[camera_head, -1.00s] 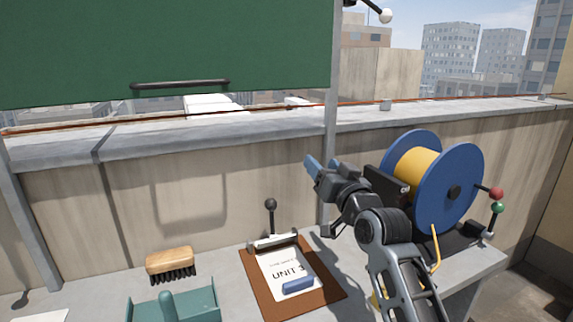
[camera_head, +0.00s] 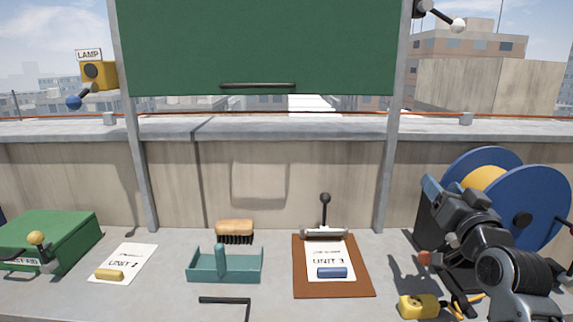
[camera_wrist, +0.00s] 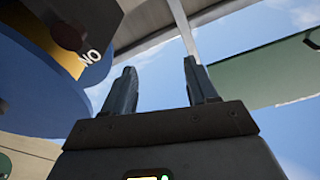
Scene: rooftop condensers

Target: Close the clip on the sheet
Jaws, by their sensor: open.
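A brown clipboard (camera_head: 302,285) lies on the grey bench, right of centre. A white printed sheet (camera_head: 322,252) lies on it, with a blue bar (camera_head: 332,272) on its lower part. The metal clip (camera_head: 325,233) sits at the board's far edge. Its lever, with a black ball (camera_head: 325,198), stands upright. I cannot tell whether the clip presses on the sheet. My gripper (camera_head: 430,183) is raised to the right of the clipboard, in front of the blue reel, apart from the clip. In the wrist view its two fingers (camera_wrist: 157,80) are spread and empty, and the clipboard is out of sight.
The blue reel (camera_head: 548,190) stands at the right, with a yellow block (camera_head: 418,306) near it. A teal tray (camera_head: 205,268), brush (camera_head: 235,228), black bent rod (camera_head: 225,300), second sheet (camera_head: 130,258) and green box (camera_head: 75,232) lie leftward. A green panel (camera_head: 258,45) hangs above.

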